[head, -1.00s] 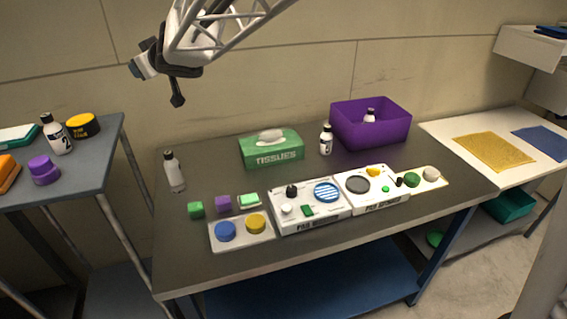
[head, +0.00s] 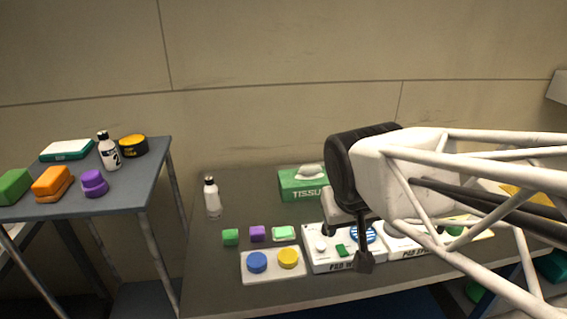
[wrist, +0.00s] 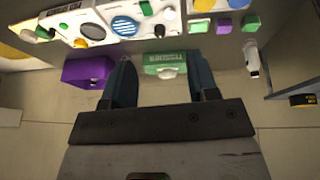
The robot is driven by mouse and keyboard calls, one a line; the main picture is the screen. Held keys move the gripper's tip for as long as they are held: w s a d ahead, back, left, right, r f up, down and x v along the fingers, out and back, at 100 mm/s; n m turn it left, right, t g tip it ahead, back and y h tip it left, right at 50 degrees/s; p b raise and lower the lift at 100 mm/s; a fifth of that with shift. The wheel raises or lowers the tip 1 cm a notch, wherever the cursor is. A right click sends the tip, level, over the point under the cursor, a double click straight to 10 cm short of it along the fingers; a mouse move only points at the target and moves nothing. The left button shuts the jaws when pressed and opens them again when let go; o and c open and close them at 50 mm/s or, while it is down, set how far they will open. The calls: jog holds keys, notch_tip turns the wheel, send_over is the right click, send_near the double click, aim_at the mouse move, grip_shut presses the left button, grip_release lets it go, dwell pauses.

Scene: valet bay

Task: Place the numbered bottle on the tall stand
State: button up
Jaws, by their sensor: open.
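A white bottle with a dark cap and a black "2" (head: 110,155) stands upright on the grey raised table (head: 125,185) at the left in the head view. A plain pale bottle (head: 212,198) stands on the main workbench; it also shows in the wrist view (wrist: 252,58). My gripper (head: 352,235) is over the right part of the workbench, well away from the numbered bottle. In the wrist view its two blue fingers (wrist: 160,75) are apart with nothing between them. No stand is clearly identifiable, though the grey table is the higher surface. My arm hides the bench's right side.
A green tissue box (head: 300,186) stands at the bench's back, near a purple bin (wrist: 85,72). Small blocks, a button plate (head: 272,277) and labelled panels line the front.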

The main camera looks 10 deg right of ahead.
jog(key=s+f+g+y, duration=0.1)
jog(key=s+f, duration=0.1)
jog(key=s, duration=0.3)
jog(key=shift+s+a+f+g, duration=0.15)
jog(key=shift+s+a+g, duration=0.15)
jog(key=shift+s, duration=0.1)
